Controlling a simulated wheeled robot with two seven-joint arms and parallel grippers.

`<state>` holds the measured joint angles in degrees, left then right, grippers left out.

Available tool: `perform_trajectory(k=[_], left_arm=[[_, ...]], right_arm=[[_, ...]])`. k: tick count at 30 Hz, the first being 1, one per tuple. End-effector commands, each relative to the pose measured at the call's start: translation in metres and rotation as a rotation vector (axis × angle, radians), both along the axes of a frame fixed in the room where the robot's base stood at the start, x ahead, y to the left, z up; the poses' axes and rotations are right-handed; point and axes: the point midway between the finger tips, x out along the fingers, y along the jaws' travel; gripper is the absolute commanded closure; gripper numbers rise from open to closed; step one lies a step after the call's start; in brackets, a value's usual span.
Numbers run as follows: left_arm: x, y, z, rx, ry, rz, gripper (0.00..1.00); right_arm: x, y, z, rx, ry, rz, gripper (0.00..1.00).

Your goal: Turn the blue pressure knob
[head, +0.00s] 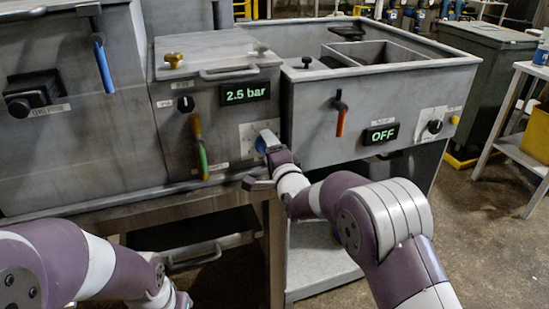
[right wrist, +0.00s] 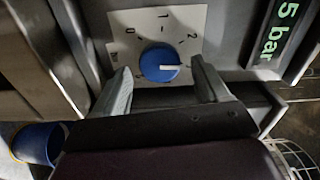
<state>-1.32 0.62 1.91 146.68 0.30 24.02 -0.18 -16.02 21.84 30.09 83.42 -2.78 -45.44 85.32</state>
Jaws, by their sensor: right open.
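The blue pressure knob (right wrist: 160,63) is round with a white pointer line. It sits on a white dial plate (right wrist: 133,21) marked 1 and 2. In the right wrist view the pointer lies to the right, just past the 2 mark. My right gripper (right wrist: 162,82) is open, with one finger to each side of the knob; whether either touches it I cannot tell. In the head view the right gripper (head: 262,161) is at the panel and hides most of the knob. The display (head: 245,93) above reads 2.5 bar. My left arm shows at lower left, its gripper out of frame.
A multicoloured lever (head: 199,147) and a black knob (head: 186,104) are left of the dial. An orange-handled lever (head: 341,118) and an OFF display (head: 381,134) are on the right-hand unit. A blue-handled lever (head: 103,62) hangs at far left.

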Motion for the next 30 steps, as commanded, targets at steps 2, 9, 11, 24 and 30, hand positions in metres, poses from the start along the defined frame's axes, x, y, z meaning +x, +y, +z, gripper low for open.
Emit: perform_trajectory(k=[2, 9, 11, 24, 30], left_arm=[[0.0, 0.0, 0.002, 0.0, 0.0, 0.0, 1.0], [0.0, 0.0, 0.008, 0.0, 0.0, 0.0, 1.0], [0.0, 0.0, 0.009, 0.0, 0.0, 0.0, 1.0], [0.0, 0.0, 0.01, 0.0, 0.0, 0.0, 1.0], [0.0, 0.0, 0.01, 0.0, 0.0, 0.0, 1.0]], right_arm=[[-0.013, -0.005, 0.001, -0.001, 0.002, 0.0, 0.26], [-0.076, -0.025, 0.002, -0.001, 0.002, 0.0, 0.26], [-0.089, -0.029, 0.001, -0.001, 0.002, 0.0, 0.26], [-0.114, -0.037, -0.001, -0.001, 0.002, 0.0, 0.26], [-0.114, -0.037, -0.001, -0.009, -0.001, 0.0, 0.26]])
